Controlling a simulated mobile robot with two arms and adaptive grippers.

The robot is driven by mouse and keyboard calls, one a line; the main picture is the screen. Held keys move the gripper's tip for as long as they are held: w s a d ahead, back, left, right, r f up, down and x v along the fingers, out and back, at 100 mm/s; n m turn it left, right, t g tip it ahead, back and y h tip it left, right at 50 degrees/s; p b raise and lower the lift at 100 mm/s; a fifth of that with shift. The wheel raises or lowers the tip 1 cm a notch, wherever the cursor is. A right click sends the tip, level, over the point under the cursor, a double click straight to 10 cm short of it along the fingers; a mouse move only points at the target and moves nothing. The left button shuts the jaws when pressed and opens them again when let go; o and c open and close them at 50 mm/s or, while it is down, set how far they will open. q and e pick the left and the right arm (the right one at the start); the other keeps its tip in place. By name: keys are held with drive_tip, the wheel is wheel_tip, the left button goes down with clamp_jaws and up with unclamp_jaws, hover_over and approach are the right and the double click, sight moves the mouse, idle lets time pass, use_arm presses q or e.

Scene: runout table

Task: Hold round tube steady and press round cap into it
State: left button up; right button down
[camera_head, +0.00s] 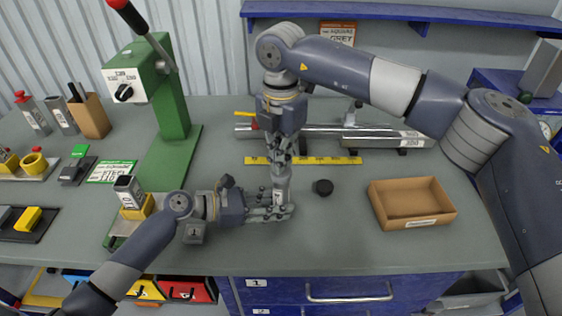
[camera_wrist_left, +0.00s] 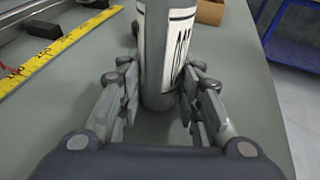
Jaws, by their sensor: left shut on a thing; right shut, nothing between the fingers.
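The round tube (camera_head: 281,185) is a grey cylinder with a white label, standing upright on the table. In the left wrist view the tube (camera_wrist_left: 152,50) stands between the finger pads of my left gripper (camera_wrist_left: 158,105). In the head view my left gripper (camera_head: 277,209) is shut around its lower part. My right gripper (camera_head: 282,158) is shut and points down right above the tube's top, hiding its opening. I cannot tell whether its fingertips touch the tube. A small black round piece (camera_head: 323,187), seemingly the round cap, lies on the table to the right of the tube.
An open cardboard box (camera_head: 412,203) stands at the right. A yellow ruler (camera_head: 325,160) and a metal rail (camera_head: 335,132) lie behind the tube. A green press (camera_head: 173,105) stands at the left.

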use_arm(q)
drive_tip(key=shift+f, duration=0.1)
use_arm(e)
drive_tip(key=shift+r, duration=2.7)
use_arm(q)
drive_tip(key=o, duration=0.9)
